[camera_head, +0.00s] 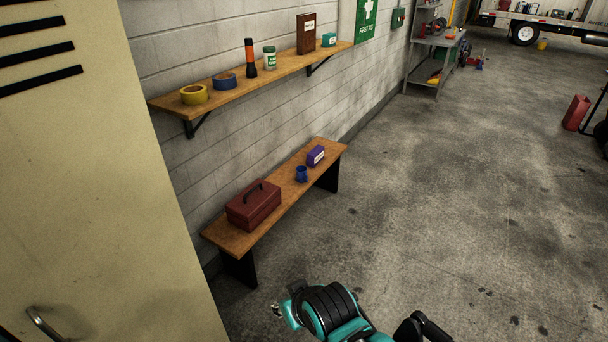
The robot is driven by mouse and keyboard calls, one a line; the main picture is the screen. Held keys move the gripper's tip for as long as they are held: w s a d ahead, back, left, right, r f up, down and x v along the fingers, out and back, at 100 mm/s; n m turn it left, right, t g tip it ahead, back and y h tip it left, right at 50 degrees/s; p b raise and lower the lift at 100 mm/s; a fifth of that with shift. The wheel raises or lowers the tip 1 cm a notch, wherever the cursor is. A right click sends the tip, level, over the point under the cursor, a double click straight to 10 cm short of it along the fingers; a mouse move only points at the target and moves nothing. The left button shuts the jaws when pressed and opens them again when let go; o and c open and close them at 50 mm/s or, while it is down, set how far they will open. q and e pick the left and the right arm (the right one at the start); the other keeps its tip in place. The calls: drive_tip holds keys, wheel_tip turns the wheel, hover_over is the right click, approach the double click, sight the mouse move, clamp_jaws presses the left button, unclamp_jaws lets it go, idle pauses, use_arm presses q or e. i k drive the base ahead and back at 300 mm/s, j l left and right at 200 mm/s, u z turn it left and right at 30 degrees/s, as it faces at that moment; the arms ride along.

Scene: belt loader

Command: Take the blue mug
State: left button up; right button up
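A small blue mug (301,174) stands on a low wooden bench (283,207) against the block wall. It sits between a dark red toolbox (254,205) and a small purple box (315,156), apart from the toolbox and close to the box. Teal and black links of my own arm show at the bottom middle of the head view, in front of the bench and well short of the mug. I cannot make out any gripper fingers there. Nothing of mine touches the mug.
Above the bench, a wall shelf (287,69) holds yellow tape (194,94), blue tape, a flashlight (250,58), a jar and boxes. A beige locker (100,200) fills the left. The concrete floor (450,200) right of the bench is largely clear.

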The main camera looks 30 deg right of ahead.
sight(301, 177)
drive_tip(key=i+l+z, duration=0.1)
drive_tip(key=i+l, duration=1.25)
drive_tip(key=l, duration=0.3)
drive_tip(key=i+l+z, duration=0.15)
drive_tip(key=i+l, duration=1.3)
drive_tip(key=l, duration=0.1)
